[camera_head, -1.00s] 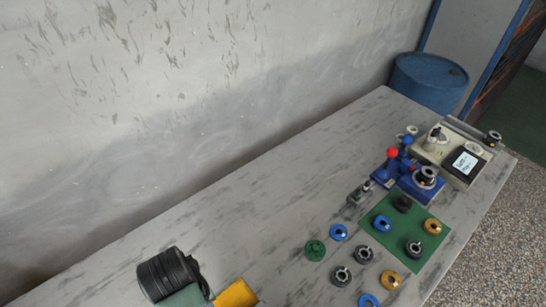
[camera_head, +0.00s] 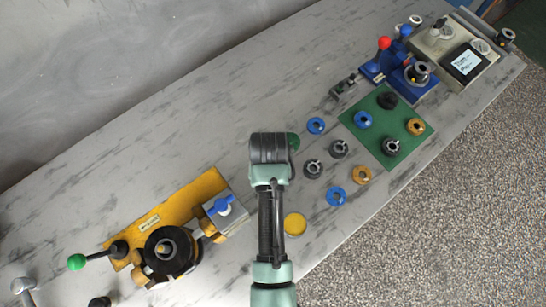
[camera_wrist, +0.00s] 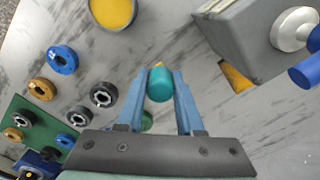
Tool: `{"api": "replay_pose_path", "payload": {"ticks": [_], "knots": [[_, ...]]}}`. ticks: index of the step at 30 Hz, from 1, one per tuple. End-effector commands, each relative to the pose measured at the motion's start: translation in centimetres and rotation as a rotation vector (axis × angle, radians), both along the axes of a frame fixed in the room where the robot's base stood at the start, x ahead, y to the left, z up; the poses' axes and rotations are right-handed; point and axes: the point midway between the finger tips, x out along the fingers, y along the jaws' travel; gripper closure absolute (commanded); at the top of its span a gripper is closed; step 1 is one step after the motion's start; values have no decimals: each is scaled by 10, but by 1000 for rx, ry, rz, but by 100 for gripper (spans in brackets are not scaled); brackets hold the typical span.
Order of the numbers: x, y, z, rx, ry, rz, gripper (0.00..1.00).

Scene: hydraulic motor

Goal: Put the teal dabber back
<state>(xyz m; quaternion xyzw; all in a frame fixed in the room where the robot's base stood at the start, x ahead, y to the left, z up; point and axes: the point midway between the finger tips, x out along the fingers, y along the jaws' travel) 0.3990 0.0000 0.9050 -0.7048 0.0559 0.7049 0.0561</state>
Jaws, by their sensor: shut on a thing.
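The teal dabber (camera_wrist: 159,86) is a short teal cylinder with a small yellowish end, held between the two blue fingers of my gripper (camera_wrist: 158,82) in the wrist view. The gripper is shut on it, above the grey table. In the head view my own arm hides the dabber and the fingers. A shallow round dish with yellow content (camera_head: 295,223) lies on the table just right of my arm; it also shows at the top left of the wrist view (camera_wrist: 113,10). No holder for the dabber can be clearly made out.
A yellow-based fixture (camera_head: 185,195) with a blue handle and a green-knobbed lever stands left of my arm. Blue, grey and orange rings lie to the right, some on a green mat (camera_head: 368,143). A green round part (camera_head: 294,141) is partly hidden behind my arm. Blue presses and a display box (camera_head: 455,50) stand at back right.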

Motion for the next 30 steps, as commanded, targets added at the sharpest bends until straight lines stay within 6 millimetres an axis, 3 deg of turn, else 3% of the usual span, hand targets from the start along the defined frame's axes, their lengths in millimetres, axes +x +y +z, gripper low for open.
{"api": "replay_pose_path", "payload": {"ticks": [13,26,27,30], "knots": [[0,0,-54,0,0,2,100],[0,0,-62,0,-1,2,100],[0,0,-62,0,-1,2,62],[0,0,-61,0,-1,2,44]]}}
